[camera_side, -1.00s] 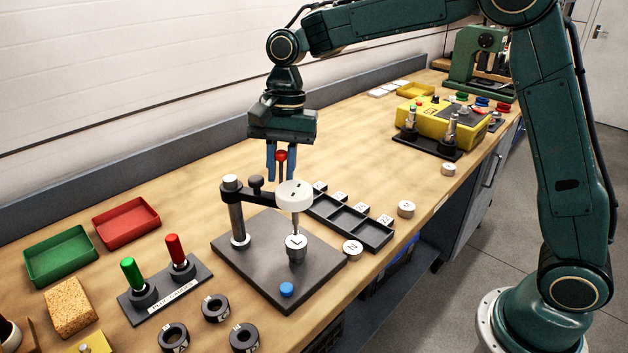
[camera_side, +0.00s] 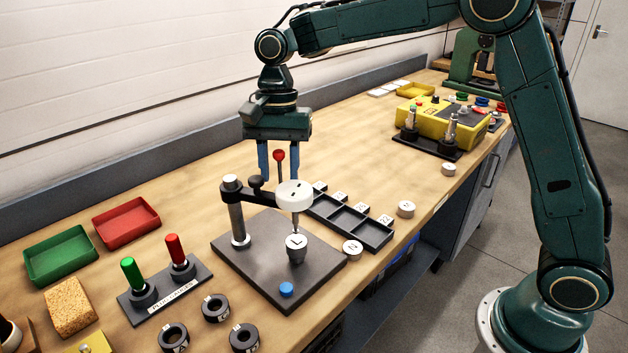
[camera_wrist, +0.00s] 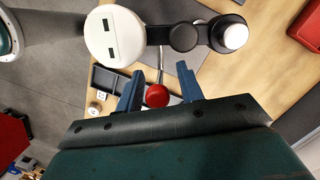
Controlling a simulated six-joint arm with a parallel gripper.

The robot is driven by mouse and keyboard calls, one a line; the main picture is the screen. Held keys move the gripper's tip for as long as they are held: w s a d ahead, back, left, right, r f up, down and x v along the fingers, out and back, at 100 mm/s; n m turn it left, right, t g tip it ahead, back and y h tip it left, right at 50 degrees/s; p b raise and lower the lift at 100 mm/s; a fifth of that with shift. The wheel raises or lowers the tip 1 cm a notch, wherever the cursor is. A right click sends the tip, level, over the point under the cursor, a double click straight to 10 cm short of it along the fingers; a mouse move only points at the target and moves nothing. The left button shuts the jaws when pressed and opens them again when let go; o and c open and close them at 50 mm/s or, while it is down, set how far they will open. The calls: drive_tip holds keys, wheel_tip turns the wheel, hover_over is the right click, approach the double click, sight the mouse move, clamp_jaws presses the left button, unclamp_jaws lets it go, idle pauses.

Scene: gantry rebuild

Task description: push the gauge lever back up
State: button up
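The gauge lever's red ball (camera_side: 279,155) tops a thin stalk that stands up behind the white gauge head (camera_side: 295,193). My gripper (camera_side: 279,176) points down over it, its two blue fingers apart, one on either side of the ball. In the wrist view, the red ball (camera_wrist: 157,95) appears between the fingers of my gripper (camera_wrist: 157,68), with a gap visible on both sides. The gauge head hangs on a black arm from a post (camera_side: 238,222), and its stem comes down onto a round piece marked L (camera_side: 296,247) on the dark base plate (camera_side: 245,267).
A black sectioned tray (camera_side: 372,238) lies right of the gauge, with a piece marked N (camera_side: 352,248) by it. A stand with green and red plug gauges (camera_side: 165,289) and loose rings (camera_side: 215,308) are front left. Bench behind the gauge is clear.

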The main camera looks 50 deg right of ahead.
drive_tip(key=shift+s+d+t, duration=0.1)
drive_tip(key=shift+s+t, duration=0.1)
drive_tip(key=shift+t, duration=0.2)
drive_tip(key=shift+s+d+f+n+t+y, duration=0.15)
drive_tip(key=shift+s+t+y, duration=0.35)
drive_tip(key=shift+t, duration=0.55)
drive_tip(key=shift+s+d+f+n+t+y, duration=0.1)
drive_tip(key=shift+s+d+f+t+y, duration=0.1)
drive_tip(key=shift+t+y, duration=0.7)
drive_tip(key=shift+s+d+f+n+t+y, duration=0.15)
drive_tip(key=shift+s+t+y, duration=0.25)
drive_tip(key=shift+t, duration=0.85)
drive_tip(key=v, duration=1.4)
drive_tip(key=s+d+f+n+h, duration=0.2)
drive_tip(key=s+n, duration=0.3)
drive_tip(key=s, duration=0.4)
drive_tip(key=s+d+f+n+h, duration=0.2)
drive_tip(key=s+d+n+h, duration=0.1)
drive_tip(key=s, duration=0.6)
drive_tip(key=shift+f+n, duration=0.2)
drive_tip(key=shift+n, duration=0.7)
drive_tip(key=shift+d, duration=0.15)
